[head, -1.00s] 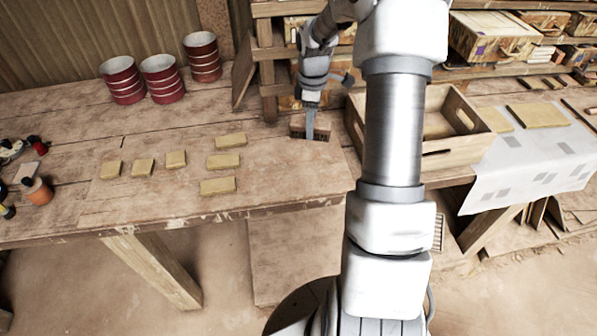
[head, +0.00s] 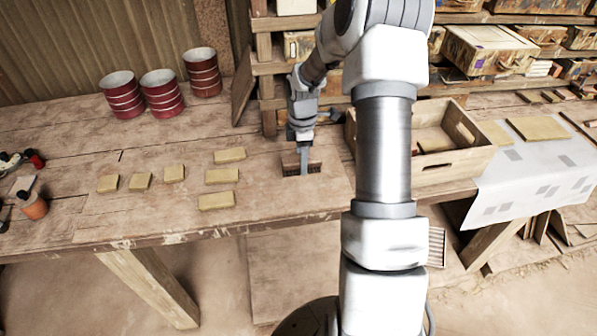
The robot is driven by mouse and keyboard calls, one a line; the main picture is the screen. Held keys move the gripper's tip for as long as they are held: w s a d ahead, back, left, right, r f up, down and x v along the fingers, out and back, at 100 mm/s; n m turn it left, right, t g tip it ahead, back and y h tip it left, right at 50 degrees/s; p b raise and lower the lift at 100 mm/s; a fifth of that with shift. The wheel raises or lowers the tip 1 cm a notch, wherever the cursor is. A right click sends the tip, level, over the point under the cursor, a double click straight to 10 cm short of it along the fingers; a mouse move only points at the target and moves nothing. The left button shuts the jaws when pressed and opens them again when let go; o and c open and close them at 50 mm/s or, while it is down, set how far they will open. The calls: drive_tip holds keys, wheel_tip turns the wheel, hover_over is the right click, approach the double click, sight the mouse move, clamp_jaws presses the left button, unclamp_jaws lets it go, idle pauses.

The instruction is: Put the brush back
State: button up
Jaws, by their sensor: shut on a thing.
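The brush (head: 290,169) looks like a small brown block with a darker side. It is at the middle of the workbench, left of the wooden crate. My gripper (head: 304,170) points down and is shut on the brush. One grey finger shows in front of it and hides its middle. The brush is at or just above the bench top; I cannot tell whether it touches.
Several yellowish tiles (head: 222,176) lie on the bench (head: 130,225) to the left. Red cans (head: 162,93) stand at the back left. The wooden crate (head: 455,167) is to the right, partly behind my arm. A wooden shelf (head: 268,70) rises behind.

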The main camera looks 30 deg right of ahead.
sight(299, 172)
drive_tip(key=shift+a+f, duration=0.4)
drive_tip(key=shift+a, duration=0.1)
drive_tip(key=shift+f, duration=1.9)
drive_tip(key=shift+f, duration=0.25)
drive_tip(key=o, duration=1.2)
drive_tip(key=shift+r, duration=0.1)
drive_tip(key=shift+r, duration=0.1)
wheel_tip(299, 172, up, 12)
drive_tip(key=shift+r, duration=0.1)
